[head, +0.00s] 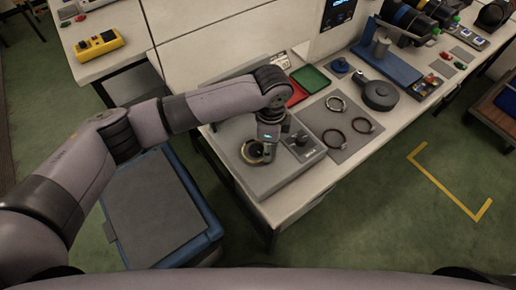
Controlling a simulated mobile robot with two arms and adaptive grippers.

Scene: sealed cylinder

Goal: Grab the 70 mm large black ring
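Three thin dark rings lie apart on a grey mat (349,143) on the bench: an upper ring (328,102), a lower-left ring (324,138) and a right ring (371,125). I cannot tell by size which is the 70 mm large black ring. My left gripper (268,155) points down over a grey box-shaped device (262,182), to the left of the mat and away from the rings. It is beside a round brass-edged opening (247,160) in the device top and partly hides it. Its fingers are too small and dark to read. My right gripper is out of view.
A red tray (297,94) and a green tray (310,78) lie behind the mat. A dark round-based object (380,95) and a blue stand (388,66) are to its right. A blue-edged cart (160,215) stands in front at left.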

